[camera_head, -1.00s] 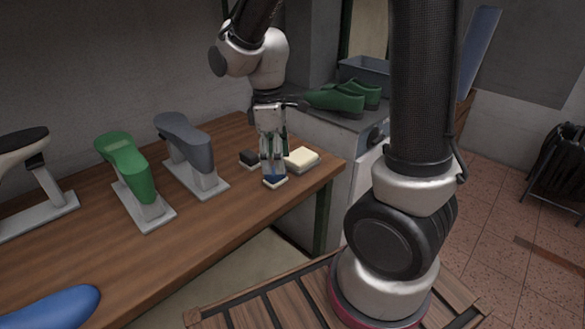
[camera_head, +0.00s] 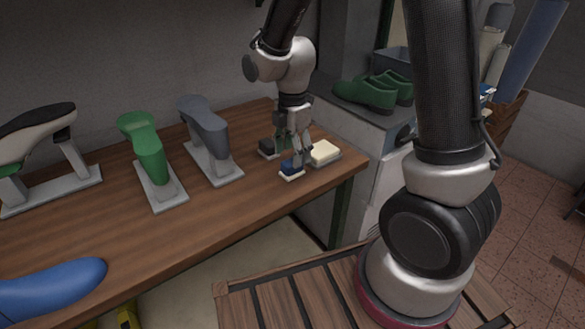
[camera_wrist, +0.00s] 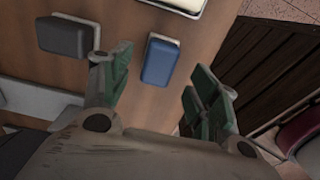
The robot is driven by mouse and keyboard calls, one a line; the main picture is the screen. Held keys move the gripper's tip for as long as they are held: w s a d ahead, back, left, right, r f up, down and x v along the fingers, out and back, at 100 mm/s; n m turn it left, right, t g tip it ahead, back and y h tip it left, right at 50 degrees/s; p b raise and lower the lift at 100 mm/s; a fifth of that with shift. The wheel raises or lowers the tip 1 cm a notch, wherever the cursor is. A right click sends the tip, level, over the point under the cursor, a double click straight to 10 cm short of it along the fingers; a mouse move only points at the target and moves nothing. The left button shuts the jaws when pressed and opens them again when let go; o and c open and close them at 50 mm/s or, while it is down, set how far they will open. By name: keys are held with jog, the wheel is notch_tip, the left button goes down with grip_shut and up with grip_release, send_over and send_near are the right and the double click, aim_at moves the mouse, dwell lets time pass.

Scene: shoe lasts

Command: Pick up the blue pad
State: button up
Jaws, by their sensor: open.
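The blue pad (camera_head: 291,168) sits on the wooden table near its right front edge. In the wrist view the blue pad (camera_wrist: 160,61) is a rounded block on a pale base, lying beyond the gap between my fingertips and a little left of its middle. My gripper (camera_head: 292,150) is open and empty, just above and behind the pad in the head view. Its green-tipped fingers also show in the wrist view (camera_wrist: 160,85), the left one closer to the pad. I cannot tell whether a finger touches the pad.
A dark grey pad (camera_wrist: 66,37) and a cream pad (camera_head: 324,152) lie close beside the blue pad. Grey (camera_head: 205,130), green (camera_head: 147,155) and black-and-white (camera_head: 40,135) lasts stand to the left. A blue shape (camera_head: 50,287) lies at the front left. Green shoes (camera_head: 368,92) sit on the cabinet.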

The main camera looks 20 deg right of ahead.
notch_tip(320, 180, down, 4)
jog(key=shift+f, duration=0.15)
jog(key=c, duration=1.2)
notch_tip(320, 180, up, 10)
jog(key=shift+r, duration=0.1)
jog(key=o, duration=0.6)
jog(key=c, duration=0.4)
